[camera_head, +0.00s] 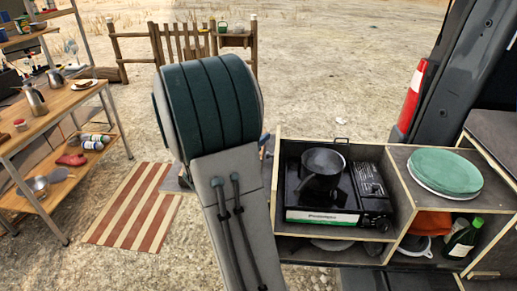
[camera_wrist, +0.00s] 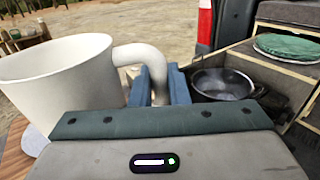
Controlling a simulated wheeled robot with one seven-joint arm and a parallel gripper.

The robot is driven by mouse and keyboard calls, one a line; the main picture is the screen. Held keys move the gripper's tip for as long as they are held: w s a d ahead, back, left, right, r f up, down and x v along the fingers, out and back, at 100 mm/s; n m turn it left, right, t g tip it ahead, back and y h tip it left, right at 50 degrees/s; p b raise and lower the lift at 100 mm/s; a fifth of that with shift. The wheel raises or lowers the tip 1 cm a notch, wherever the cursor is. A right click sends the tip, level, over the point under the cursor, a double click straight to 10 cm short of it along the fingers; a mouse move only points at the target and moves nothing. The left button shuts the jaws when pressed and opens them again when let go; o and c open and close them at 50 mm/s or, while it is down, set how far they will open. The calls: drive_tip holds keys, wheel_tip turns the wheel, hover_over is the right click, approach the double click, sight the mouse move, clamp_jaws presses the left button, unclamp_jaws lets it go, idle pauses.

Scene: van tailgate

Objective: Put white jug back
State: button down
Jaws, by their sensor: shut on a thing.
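A white jug (camera_wrist: 60,85) fills the left of the wrist view, its open rim up and tilted a little. Its curved handle (camera_wrist: 140,53) reaches right, between the blue fingers of my gripper (camera_wrist: 158,86). My gripper is shut on the handle and holds the jug. In the head view my own arm hides the jug and nearly all of my gripper.
A van-side box holds a black stove (camera_head: 372,190) with a pan (camera_head: 322,164). A wooden shelf table (camera_head: 55,112) stands left, beside a striped mat (camera_head: 135,208).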

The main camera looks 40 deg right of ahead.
drive_tip(key=shift+f, duration=1.9)
drive_tip(key=shift+f, duration=0.2)
drive_tip(key=c, duration=1.4)
unclamp_jaws()
